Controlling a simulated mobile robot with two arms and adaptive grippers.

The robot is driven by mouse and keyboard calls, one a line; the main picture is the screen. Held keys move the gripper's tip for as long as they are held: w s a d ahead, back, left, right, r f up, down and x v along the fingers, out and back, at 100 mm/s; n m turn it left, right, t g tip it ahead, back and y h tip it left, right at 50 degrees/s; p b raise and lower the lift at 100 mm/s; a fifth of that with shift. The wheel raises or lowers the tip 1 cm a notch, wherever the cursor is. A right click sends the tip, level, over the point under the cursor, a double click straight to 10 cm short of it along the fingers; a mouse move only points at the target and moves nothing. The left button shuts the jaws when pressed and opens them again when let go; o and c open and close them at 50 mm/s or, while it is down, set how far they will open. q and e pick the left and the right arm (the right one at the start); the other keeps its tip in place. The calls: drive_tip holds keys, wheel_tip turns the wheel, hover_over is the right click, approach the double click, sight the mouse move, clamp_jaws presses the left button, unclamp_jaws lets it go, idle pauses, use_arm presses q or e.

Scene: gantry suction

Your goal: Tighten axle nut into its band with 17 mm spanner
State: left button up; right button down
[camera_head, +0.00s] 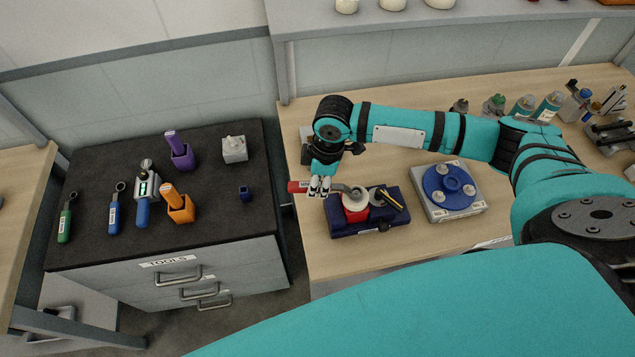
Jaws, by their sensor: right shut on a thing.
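My right gripper (320,187) is shut on a red-handled spanner (340,187) over the wooden bench. The red end of the handle sticks out to the left of the fingers. The spanner's grey shank reaches right to a fixture (350,228) with a dark blue base. The fixture carries a red part (355,214) with a pale round top, and a dark part with a yellow stripe to its right. The spanner's head is at the pale top; I cannot tell whether it sits around the axle nut. The nut itself is too small to make out. My left gripper is not in view.
A blue disc on a grey square base (437,210) stands right of the fixture. A black-topped tool cabinet (215,220) to the left holds green- and blue-handled spanners (114,212) and purple and orange holders (180,208). Bottles (522,107) stand at the bench's back right.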

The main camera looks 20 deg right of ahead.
drive_tip(key=shift+r, duration=2.8)
